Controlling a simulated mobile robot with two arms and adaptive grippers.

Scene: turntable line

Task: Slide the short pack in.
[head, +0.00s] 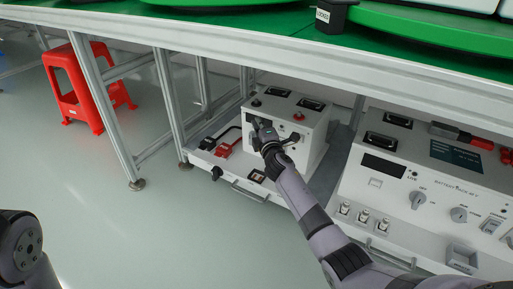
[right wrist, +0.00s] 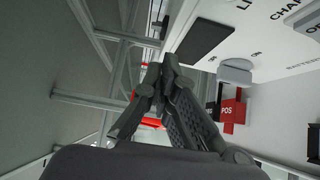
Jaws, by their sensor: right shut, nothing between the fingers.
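A short white box-shaped pack (head: 312,143) stands upright on a low white tray (head: 232,183) under the bench. It has black handles and a red button on top. My right gripper (head: 262,127) is at its front face and covers part of it; whether it touches cannot be told. In the right wrist view the gripper (right wrist: 168,68) is shut and empty, beside a white panel (right wrist: 262,30) with a dark display. A red block marked POS (right wrist: 231,110) shows to the right of the fingers. My left gripper is out of view.
A wider white unit (head: 400,205) with knobs and switches stands close on the right. A red connector (head: 223,151) with a black cable lies on the tray's left part. Bench legs (head: 105,115) and a red stool (head: 85,85) stand left. The floor in front is clear.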

